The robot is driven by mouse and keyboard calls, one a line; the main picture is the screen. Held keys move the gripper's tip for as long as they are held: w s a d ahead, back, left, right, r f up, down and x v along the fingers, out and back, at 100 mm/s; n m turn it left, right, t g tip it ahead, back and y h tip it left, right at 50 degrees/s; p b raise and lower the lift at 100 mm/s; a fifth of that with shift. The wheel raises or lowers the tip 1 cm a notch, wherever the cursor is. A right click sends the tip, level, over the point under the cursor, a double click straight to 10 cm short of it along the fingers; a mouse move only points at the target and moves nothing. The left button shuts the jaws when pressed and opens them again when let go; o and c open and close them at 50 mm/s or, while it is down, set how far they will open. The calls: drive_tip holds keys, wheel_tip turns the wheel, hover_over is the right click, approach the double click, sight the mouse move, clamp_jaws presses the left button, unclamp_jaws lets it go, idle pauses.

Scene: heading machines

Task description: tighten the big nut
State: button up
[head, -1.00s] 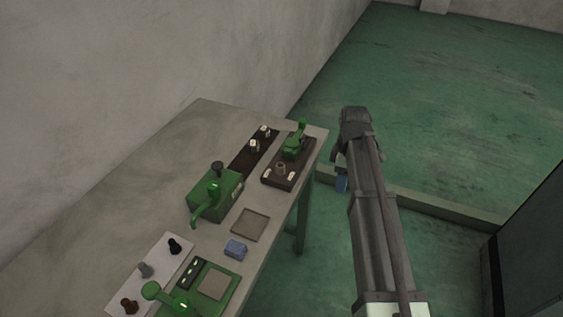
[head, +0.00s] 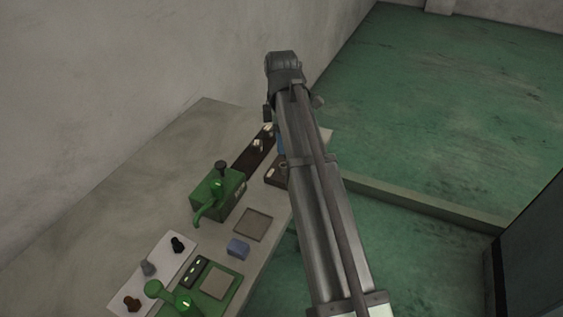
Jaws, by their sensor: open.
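A dark board (head: 273,178) lies at the far right end of the table, with most of it hidden behind my arm. A round nut-like piece (head: 283,166) on it just shows at the arm's left edge; I cannot tell if it is the big nut. The green lever part on that board is hidden now. My gripper (head: 281,145) hangs below the arm's end, over the region of the board. Only a blue part of it shows; the rest is behind the arm. It is open, and I see nothing held.
The grey table (head: 120,200) also holds a green box with a handle (head: 218,190), a dark strip with light pegs (head: 252,152), a square plate (head: 254,226), a blue block (head: 238,249), a white panel with knobs (head: 150,270) and a green machine (head: 215,285). A wall stands behind.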

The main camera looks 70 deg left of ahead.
sight(282, 165)
wheel_tip(282, 165, down, 9)
drive_tip(key=shift+f, duration=0.2)
idle(0.3)
clamp_jaws()
idle(0.4)
